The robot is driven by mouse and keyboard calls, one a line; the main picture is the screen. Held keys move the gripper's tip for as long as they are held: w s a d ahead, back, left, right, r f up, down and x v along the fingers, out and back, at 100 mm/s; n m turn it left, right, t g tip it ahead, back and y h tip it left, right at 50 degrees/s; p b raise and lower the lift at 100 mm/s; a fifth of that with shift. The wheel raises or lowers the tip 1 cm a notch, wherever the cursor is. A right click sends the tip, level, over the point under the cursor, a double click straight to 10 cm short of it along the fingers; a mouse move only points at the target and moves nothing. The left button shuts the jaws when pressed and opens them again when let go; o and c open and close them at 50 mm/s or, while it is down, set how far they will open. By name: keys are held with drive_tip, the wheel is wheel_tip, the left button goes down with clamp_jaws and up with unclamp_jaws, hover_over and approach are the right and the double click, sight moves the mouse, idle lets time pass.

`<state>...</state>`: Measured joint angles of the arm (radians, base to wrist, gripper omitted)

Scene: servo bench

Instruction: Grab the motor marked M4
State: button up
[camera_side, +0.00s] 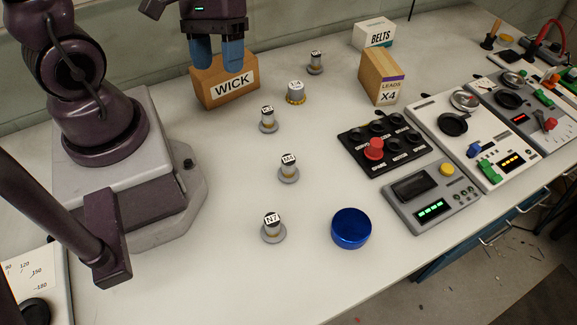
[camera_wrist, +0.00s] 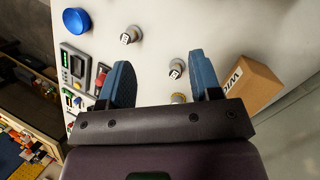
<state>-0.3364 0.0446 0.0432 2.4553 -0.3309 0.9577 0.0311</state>
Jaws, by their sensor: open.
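The motor that reads as M4 (camera_side: 288,170) is a small pale cylinder with a black-and-white top label. In the wrist view the spread fingers (camera_wrist: 160,66) are well apart from the M4 motor.
Other motors (camera_side: 268,120), (camera_side: 296,93), (camera_side: 315,65) stand farther back.

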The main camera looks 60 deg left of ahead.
sight(294, 168)
drive_tip(key=f+n+t+h, duration=0.1)
drive_tip(key=f+n+h, duration=0.2)
drive_tip(key=f+n, duration=0.1)
drive_tip(key=d+f+n+t+h, duration=0.1)
drive_tip(key=f+n+t+h, duration=0.1)
drive_tip(key=f+n, duration=0.3)
drive_tip(key=d+f+n+t+h, duration=0.1)
drive_tip(key=f+n+h, duration=0.3)
drive_tip(key=n, duration=0.1)
drive_tip(key=shift+w+d+f+t, duration=0.1)
drive_tip(key=shift+d+f+t, duration=0.15)
drive_tip(key=shift+t, duration=0.05)
drive_tip(key=shift+w+a+f+n+t+y, duration=0.15)
drive_tip(key=shift+w+a+f+n+t, duration=0.05)
drive_tip(key=shift+w+n+t, duration=0.35)
drive_tip(key=shift+w+a+f+n+t+y, duration=0.2)
drive_tip(key=shift+w+n+t, duration=0.25)
drive_tip(key=shift+w+t, duration=0.15)
drive_tip(key=shift+w, duration=0.4)
drive_tip(key=x, duration=0.7)
drive_tip(key=shift+w+d, duration=0.1)
drive_tip(key=shift+w, duration=0.1)
drive_tip(key=shift+x, duration=2.75)
drive_tip(key=shift+s+f, duration=0.1)
drive_tip(key=shift+s, duration=0.05)
drive_tip(key=shift+t, duration=0.25)
drive_tip(key=c, duration=1)
